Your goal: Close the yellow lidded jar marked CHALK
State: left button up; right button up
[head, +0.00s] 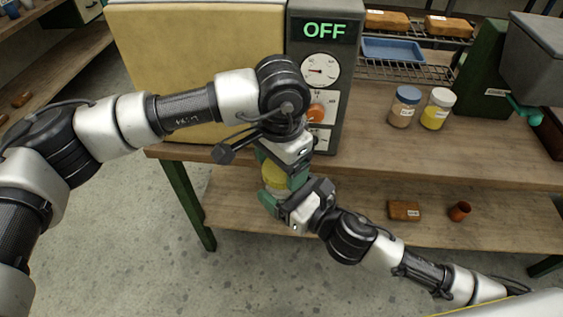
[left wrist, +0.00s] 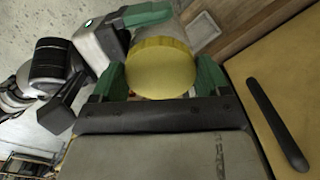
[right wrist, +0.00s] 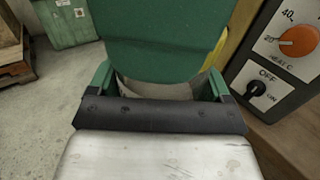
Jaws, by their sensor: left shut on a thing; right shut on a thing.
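The jar's yellow lid (left wrist: 160,68) sits between the green fingers of my left gripper (left wrist: 163,80), which is shut on it. In the head view the yellow part (head: 274,176) shows in front of the bench edge, with my left gripper (head: 282,166) above and my right gripper (head: 282,205) below. In the right wrist view my right gripper (right wrist: 158,88) is shut on the pale jar body (right wrist: 155,90), mostly hidden behind a large green finger. A yellow edge shows beside it. The CHALK mark is hidden. I cannot tell whether the lid is seated.
A cream oven with a grey control panel (head: 322,70) reading OFF stands on the bench (head: 400,150), close to both grippers. A blue-lidded jar (head: 404,106) and a white-lidded jar (head: 438,108) stand right.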

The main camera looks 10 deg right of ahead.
pick_arm(q)
jog(key=m, duration=0.3)
jog(key=shift+w+m, duration=0.1)
jog(key=shift+m, duration=0.2)
jog(key=o, duration=0.9)
jog(key=shift+c, duration=0.2)
jog(key=shift+r, duration=2.3)
jog(key=shift+c, duration=0.3)
